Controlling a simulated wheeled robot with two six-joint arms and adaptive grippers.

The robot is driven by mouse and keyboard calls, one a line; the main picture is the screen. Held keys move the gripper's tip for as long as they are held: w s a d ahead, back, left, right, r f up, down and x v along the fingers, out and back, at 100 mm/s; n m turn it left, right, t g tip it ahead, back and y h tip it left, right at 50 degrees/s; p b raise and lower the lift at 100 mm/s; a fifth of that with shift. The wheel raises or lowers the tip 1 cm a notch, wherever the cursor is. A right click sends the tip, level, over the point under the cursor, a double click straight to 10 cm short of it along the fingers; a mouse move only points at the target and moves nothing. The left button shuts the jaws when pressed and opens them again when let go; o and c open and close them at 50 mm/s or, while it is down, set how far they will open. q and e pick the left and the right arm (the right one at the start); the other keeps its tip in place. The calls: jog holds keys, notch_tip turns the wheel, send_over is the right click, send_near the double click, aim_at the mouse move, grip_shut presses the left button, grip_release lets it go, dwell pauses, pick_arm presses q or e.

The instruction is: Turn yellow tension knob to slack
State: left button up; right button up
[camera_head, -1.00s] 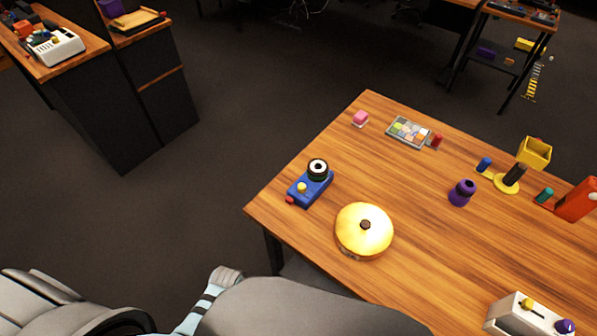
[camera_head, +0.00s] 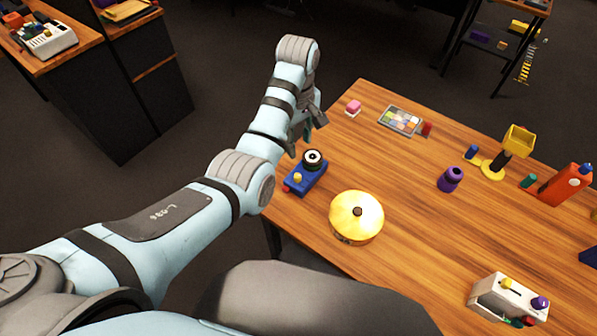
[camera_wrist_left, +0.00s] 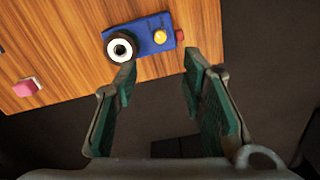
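A blue trackball panel (camera_head: 305,178) lies near the left edge of the wooden table. It carries a black-and-white ball (camera_head: 313,158), a small yellow knob (camera_head: 297,177) and a red part (camera_head: 286,189) at its near end. In the left wrist view the blue panel (camera_wrist_left: 143,36) is at the top, with the yellow knob (camera_wrist_left: 160,37) right of the ball (camera_wrist_left: 121,48). My left gripper (camera_head: 308,125) is above the table's left edge, beyond the panel. Its two green-padded fingers (camera_wrist_left: 157,80) are spread and empty, apart from the knob. My right gripper is not in view.
A round yellow-topped object (camera_head: 357,212) stands near the panel. A pink block (camera_head: 353,107), a tray of coloured tiles (camera_head: 400,120) and a purple object (camera_head: 450,179) are farther off. A white box with knobs (camera_head: 508,297) sits at lower right. The table middle is clear.

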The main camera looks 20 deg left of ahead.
aim_at(297, 176)
pick_arm(q)
notch_tip(297, 176, down, 14)
jog(key=b, duration=0.3)
jog(key=shift+f, duration=0.1)
jog(key=shift+c, duration=0.6)
grip_shut()
